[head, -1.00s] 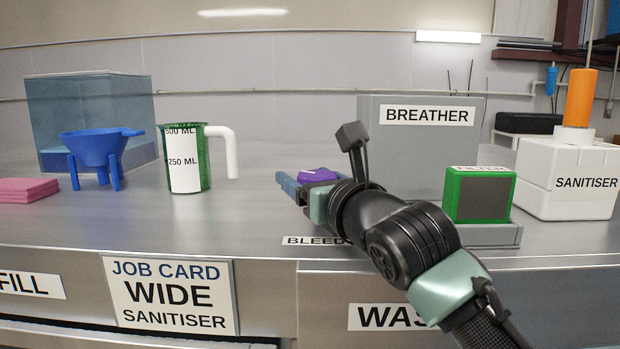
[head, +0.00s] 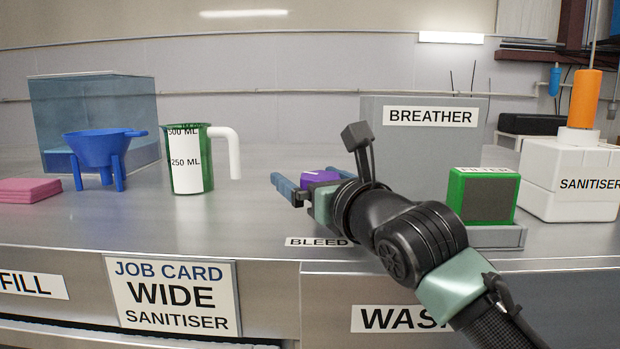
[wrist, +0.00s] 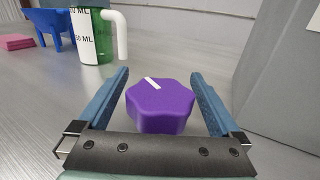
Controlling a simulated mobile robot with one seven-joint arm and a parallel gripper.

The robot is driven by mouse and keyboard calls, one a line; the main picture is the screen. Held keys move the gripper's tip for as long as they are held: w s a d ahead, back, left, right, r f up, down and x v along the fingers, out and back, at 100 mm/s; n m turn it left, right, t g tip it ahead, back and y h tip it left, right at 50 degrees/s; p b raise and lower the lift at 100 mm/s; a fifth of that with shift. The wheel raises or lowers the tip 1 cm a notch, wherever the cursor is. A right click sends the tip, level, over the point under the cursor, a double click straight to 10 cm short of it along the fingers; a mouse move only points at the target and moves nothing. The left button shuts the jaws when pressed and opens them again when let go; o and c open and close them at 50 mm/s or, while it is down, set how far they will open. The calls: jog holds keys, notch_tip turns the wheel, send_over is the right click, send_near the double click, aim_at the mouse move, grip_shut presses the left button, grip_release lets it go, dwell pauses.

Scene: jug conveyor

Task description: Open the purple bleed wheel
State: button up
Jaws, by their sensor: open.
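The purple bleed wheel (wrist: 160,105) is a lobed knob with a white mark on its top, near the rear left edge. It also shows in the head view (head: 318,178), partly hidden by my gripper (head: 292,192). In the wrist view my gripper (wrist: 162,95) is open, with one blue finger on each side of the wheel and visible gaps between. The BLEED label (head: 318,242) is on the bench in front of the wheel, its right end partly covered by my arm.
A grey BREATHER box (head: 425,140) stands close right of the wheel. A green-framed filter (head: 488,196) and a white SANITISER container (head: 570,180) are further right. A green jug (head: 187,180), blue funnel (head: 100,150), pink cloths (head: 28,190) and clear tank (head: 130,110) stand left.

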jog(key=shift+s+d+f+b, duration=0.15)
jog(key=shift+s+d+b, duration=0.15)
jog(key=shift+s+b, duration=0.15)
jog(key=b+v, duration=0.5)
jog(key=v, duration=0.6)
jog(key=shift+b, duration=0.35)
jog(key=shift+s+d, duration=0.15)
jog(key=shift+s, duration=0.35)
